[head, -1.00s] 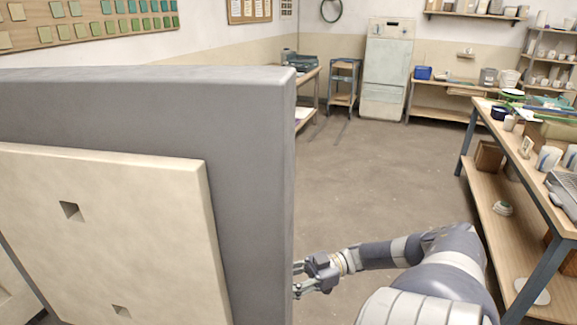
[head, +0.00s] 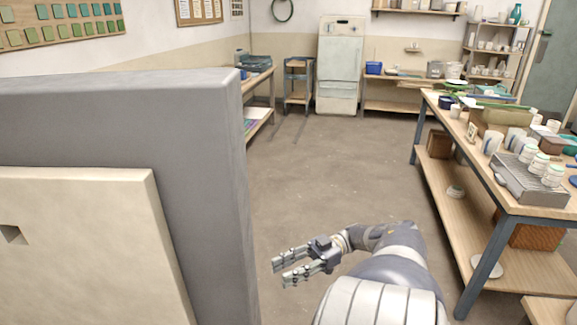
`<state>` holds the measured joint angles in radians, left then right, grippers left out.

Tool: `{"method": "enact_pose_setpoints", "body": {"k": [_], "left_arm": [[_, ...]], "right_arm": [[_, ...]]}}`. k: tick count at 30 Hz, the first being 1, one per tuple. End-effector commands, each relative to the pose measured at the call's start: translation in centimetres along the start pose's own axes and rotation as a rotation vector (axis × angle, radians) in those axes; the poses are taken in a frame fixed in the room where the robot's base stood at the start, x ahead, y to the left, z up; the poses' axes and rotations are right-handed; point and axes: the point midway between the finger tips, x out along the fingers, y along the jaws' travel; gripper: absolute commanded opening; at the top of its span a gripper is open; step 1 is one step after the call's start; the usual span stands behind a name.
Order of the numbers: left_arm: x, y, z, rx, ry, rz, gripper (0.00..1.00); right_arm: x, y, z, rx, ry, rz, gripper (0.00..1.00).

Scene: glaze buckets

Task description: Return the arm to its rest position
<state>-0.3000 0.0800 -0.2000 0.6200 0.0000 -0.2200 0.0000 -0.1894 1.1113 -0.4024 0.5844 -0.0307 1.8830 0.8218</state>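My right arm comes in from the bottom of the head view and bends to the left. Its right gripper (head: 277,273) points left, with its two fingers apart and nothing between them. It is over the open floor, to the right of the edge of a large grey door-like panel (head: 215,140), and a strip of floor shows between them. My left arm and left gripper are not in view.
The grey panel with a cream inner face (head: 85,235) fills the left side. A long workbench (head: 500,188) with pots and a metal rack (head: 535,185) stands at the right. Concrete floor (head: 330,165) lies clear between, up to a pale cabinet (head: 340,65) at the back.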

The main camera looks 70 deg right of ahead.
Motion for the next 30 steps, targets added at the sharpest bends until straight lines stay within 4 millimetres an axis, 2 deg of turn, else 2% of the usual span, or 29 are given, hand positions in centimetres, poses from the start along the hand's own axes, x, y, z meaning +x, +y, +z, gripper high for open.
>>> {"method": "enact_pose_setpoints", "body": {"k": [23,26,29,30], "left_arm": [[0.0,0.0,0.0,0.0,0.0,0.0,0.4],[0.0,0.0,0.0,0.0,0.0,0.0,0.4],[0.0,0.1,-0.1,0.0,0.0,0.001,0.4],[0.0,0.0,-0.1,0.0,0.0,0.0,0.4]], "right_arm": [[-0.3,0.0,0.1,0.0,0.0,0.003,0.36],[0.2,0.2,1.5,-0.004,-0.008,0.038,0.36],[1.3,0.7,4.8,-0.012,-0.037,0.128,0.36],[1.9,0.9,6.7,-0.015,-0.057,0.178,0.36]]}}
